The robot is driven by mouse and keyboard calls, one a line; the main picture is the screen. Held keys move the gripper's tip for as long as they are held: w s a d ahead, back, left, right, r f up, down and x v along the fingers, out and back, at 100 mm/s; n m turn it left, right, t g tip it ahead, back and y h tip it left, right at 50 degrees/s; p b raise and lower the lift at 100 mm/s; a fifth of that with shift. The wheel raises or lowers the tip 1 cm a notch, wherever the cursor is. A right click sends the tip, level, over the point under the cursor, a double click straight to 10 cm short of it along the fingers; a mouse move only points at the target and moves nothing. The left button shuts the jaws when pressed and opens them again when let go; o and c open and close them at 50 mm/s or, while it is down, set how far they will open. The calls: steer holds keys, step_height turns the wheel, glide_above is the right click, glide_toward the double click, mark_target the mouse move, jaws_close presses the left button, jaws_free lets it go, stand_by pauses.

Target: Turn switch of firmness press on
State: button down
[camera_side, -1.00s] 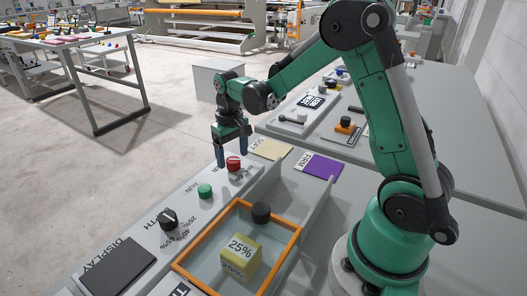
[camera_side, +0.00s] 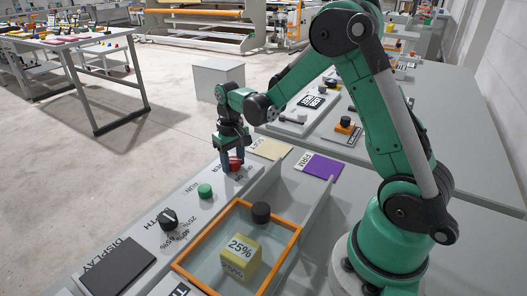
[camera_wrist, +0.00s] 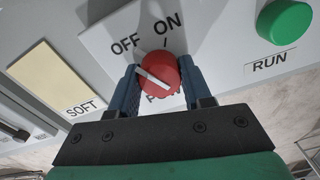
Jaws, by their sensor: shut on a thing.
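The red switch (camera_side: 235,166) is a round knob on the grey press panel. In the wrist view the knob (camera_wrist: 158,72) has a white pointer line, whose upper end is turned left, toward the OFF mark (camera_wrist: 125,45). The ON mark (camera_wrist: 167,31) is above the knob, slightly right. My gripper (camera_side: 233,161) is down at the panel, its two blue fingers shut on the knob's opposite sides. In the wrist view my gripper (camera_wrist: 158,74) hides part of the label below the knob.
A green RUN button (camera_side: 205,190) is beside the switch, with a black dial (camera_side: 169,217) farther along. An orange-framed chamber (camera_side: 189,274) holds a yellow 25% block (camera_side: 240,256). SOFT (camera_side: 270,149) and FIRM (camera_side: 321,166) pads lie behind.

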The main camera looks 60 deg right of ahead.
mark_target(233, 160)
steer(key=m, duration=0.5)
steer(key=shift+m, duration=0.3)
steer(key=m, duration=0.5)
steer(key=shift+m, duration=0.7)
steer(key=shift+c, duration=1.9)
jaws_free()
steer(key=shift+r, duration=2.85)
